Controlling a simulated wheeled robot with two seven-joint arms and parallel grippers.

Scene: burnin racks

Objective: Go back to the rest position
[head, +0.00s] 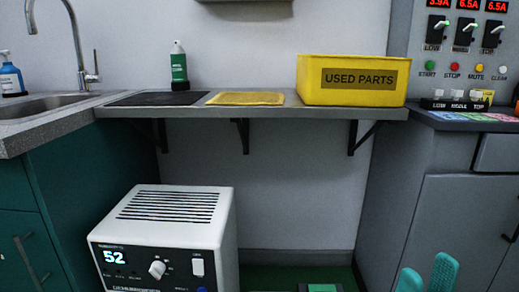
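My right gripper (428,273) shows at the bottom right edge of the head view as two teal fingertips. The fingers stand apart with nothing visible between them, so it is open and looks empty. It is in front of the grey cabinet on the right and below the level of the shelf. The rest of this gripper is cut off by the frame. My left gripper is not in view.
A grey shelf (285,112) carries a yellow USED PARTS bin (330,92), a yellow cloth (246,98), a dark mat (158,98) and a green bottle (179,68). A white unit (165,240) reading 52 stands below. A sink (45,105) is left, a control panel (462,50) right.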

